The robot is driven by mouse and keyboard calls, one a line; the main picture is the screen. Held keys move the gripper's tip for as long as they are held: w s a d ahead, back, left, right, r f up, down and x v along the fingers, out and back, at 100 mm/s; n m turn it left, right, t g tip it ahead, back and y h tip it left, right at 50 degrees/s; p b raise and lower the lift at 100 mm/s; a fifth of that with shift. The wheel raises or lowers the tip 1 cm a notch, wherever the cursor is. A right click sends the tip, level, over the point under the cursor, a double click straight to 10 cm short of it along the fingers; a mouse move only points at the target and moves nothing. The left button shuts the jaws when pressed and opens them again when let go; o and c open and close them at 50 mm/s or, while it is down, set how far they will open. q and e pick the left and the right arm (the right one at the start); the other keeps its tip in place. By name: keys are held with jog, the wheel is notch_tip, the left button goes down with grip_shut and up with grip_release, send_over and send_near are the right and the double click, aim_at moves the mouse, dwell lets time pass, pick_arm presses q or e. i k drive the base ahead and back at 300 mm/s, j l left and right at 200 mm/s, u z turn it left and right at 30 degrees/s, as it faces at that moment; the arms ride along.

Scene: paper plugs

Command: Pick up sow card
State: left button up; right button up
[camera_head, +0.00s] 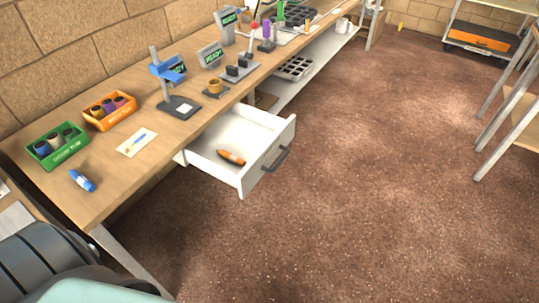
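A pale card (137,142) lies flat on the wooden workbench (110,190), between the crates and the grey stand. It has a small blue and orange picture on it; its print is too small to read, so I cannot tell for sure that it is the sow card. Nothing covers it. Neither of my grippers is in view.
A green crate (46,159), an orange crate (112,117), a blue marker-like object (82,180) and a grey stand (178,106) surround the card. A white drawer (228,178) stands open with an orange object (231,157) inside.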

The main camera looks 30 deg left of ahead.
aim_at(139, 140)
jog(key=u, duration=1.9)
jog(key=i+l+u, duration=0.1)
jog(key=l, duration=0.3)
jog(key=l+u, duration=0.1)
jog(key=l, duration=0.25)
jog(key=i, duration=0.05)
